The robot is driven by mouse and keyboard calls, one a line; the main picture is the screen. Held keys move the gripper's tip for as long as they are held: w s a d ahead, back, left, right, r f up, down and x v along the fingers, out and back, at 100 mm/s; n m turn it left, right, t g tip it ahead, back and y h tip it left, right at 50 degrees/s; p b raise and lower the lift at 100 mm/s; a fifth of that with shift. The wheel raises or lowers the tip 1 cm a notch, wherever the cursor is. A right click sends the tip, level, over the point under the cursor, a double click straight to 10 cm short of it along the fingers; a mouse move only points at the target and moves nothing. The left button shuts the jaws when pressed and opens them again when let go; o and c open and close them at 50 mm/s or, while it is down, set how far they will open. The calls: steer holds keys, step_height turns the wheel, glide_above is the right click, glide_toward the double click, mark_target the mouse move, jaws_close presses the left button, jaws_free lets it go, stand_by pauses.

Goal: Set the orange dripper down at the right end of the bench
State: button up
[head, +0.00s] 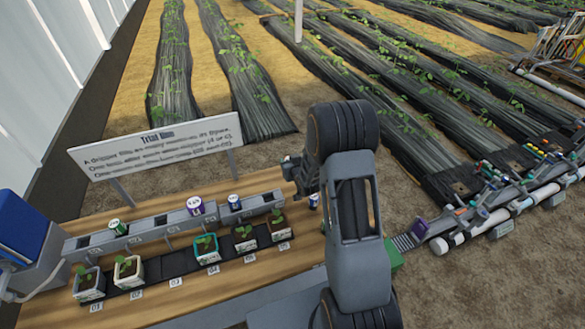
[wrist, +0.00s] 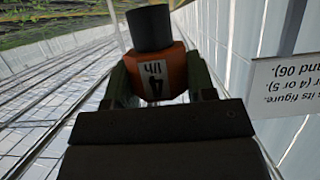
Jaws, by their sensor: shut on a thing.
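The orange dripper (wrist: 165,75) has a dark cap and a white label with an upside-down figure that looks like 4 l/h. In the wrist view my gripper (wrist: 160,84) is shut on it, with a dark green finger on each side. In the head view my gripper (head: 296,172) is a dark shape above the bench's far edge, left of my arm, and the dripper cannot be made out there. The wooden bench (head: 225,288) runs from lower left toward my arm. My arm hides much of its right end.
A grey rail (head: 150,224) carries green, purple and blue drippers. Several potted seedlings (head: 206,248) stand before it; place 03 is empty. A blue-and-white item (head: 313,201) stands beside my arm. A sign (head: 157,146) rises behind. White pipes (head: 500,217) lie at right.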

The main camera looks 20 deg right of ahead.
steer(key=shift+w+d+f, duration=0.3)
steer(key=shift+f, duration=0.2)
steer(key=shift+w+d+f, duration=0.25)
steer(key=shift+f, duration=0.25)
steer(key=shift+f+p, duration=0.7)
steer(key=shift+f, duration=0.85)
steer(key=shift+s+f+b, duration=0.1)
steer(key=shift+f+b, duration=0.5)
steer(key=shift+b, duration=0.35)
